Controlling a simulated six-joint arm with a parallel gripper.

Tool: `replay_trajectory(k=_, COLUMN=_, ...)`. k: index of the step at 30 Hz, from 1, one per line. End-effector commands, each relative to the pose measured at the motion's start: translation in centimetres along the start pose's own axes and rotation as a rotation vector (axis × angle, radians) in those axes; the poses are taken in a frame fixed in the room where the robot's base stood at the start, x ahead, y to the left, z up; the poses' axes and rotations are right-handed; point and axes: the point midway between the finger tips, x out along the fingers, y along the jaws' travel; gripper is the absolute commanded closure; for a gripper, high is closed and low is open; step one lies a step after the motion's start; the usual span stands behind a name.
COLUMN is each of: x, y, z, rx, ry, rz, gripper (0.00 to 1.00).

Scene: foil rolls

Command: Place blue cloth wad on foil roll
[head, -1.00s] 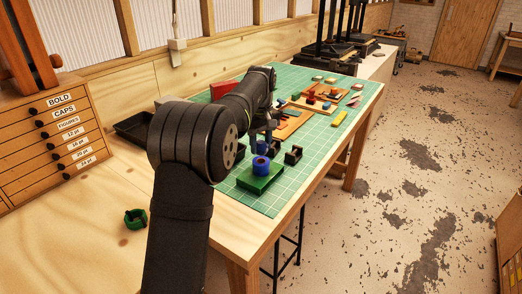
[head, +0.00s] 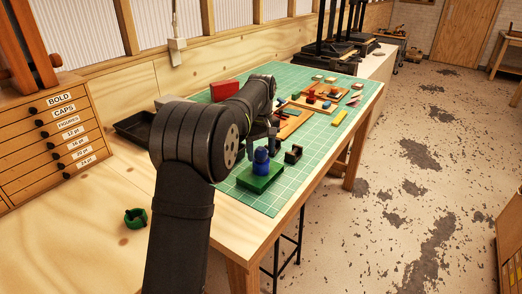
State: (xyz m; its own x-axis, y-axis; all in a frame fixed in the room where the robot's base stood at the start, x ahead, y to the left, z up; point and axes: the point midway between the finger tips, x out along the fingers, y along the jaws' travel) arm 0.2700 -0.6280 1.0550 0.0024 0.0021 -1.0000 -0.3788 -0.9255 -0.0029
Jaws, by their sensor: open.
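A blue foil roll (head: 260,167) stands upright on a green block on the mat. A darker blue rounded lump, which looks like the blue cloth wad (head: 261,153), sits on top of the roll. My gripper (head: 264,138) is open, just behind and above the wad in the picture. It appears clear of the wad, though its fingertips are small and dark, and partly hidden by my arm.
The green block (head: 262,180) lies on the green cutting mat (head: 284,194). A small dark holder (head: 293,154) stands to its right. Wooden trays with small items lie farther back. A green ring (head: 135,218) is at the front left. The mat's near right part is clear.

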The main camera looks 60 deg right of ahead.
Motion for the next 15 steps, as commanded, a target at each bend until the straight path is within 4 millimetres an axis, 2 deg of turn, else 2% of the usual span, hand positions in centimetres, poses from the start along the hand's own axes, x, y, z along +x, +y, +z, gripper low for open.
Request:
replay_trajectory(k=5, x=-2.5, y=0.1, z=-0.1, rx=0.0, ry=0.003, rz=0.003, gripper=0.4)
replay_trajectory(k=15, x=-9.6, y=0.0, z=0.0, rx=0.0, ry=0.002, rz=0.002, gripper=0.4)
